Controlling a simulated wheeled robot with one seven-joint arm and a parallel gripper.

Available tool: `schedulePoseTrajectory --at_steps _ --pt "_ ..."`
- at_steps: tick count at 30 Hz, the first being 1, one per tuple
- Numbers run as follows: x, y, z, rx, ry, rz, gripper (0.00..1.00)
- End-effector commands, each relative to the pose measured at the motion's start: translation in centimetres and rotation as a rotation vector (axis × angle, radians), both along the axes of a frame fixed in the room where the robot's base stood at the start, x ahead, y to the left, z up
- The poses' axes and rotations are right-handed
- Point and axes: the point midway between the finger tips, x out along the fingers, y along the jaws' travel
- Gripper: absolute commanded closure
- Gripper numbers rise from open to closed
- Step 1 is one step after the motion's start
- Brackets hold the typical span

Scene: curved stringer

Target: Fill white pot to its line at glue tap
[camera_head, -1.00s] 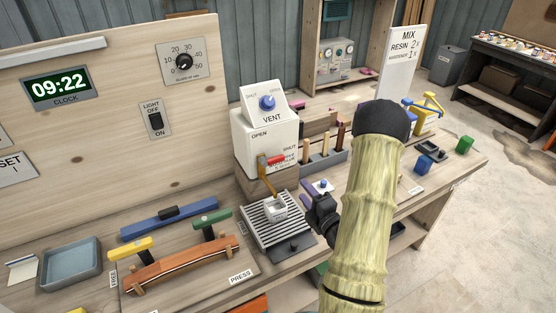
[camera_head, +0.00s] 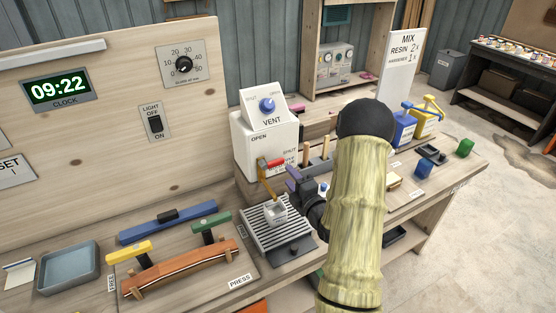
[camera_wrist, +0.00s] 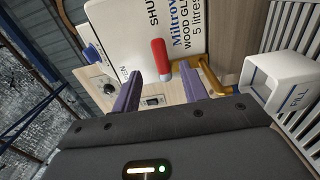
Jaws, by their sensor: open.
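The white pot (camera_head: 277,213) stands on the slatted grey drip tray (camera_head: 262,232), under the glue tap's spout. In the wrist view the pot (camera_wrist: 276,88) is at the right, with a blue line and "FILL" on its side. The white wood glue container (camera_head: 262,150) carries the tap, with a red handle (camera_head: 275,167) and a brass spout (camera_head: 267,190). In the wrist view the red handle (camera_wrist: 160,58) shows upright between and beyond my fingertips. My gripper (camera_wrist: 161,90) is open and empty, its purple fingers short of the handle. In the head view my gripper (camera_head: 291,180) is just right of the spout.
Wooden-handled tools (camera_head: 317,150) stand in a rack right of the glue container. Blue and yellow containers (camera_head: 404,127) are farther right. A press with a curved wooden strip (camera_head: 180,268) lies at left front.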

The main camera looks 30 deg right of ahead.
Motion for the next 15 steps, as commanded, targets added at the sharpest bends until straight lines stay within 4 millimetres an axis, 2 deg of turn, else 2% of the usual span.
schedulePoseTrajectory --at_steps 9,15 --pt "5.7 0.2 0.3 0.001 -0.001 0.000 0.56" --pt "8.3 0.3 0.1 0.000 0.000 0.000 0.56"
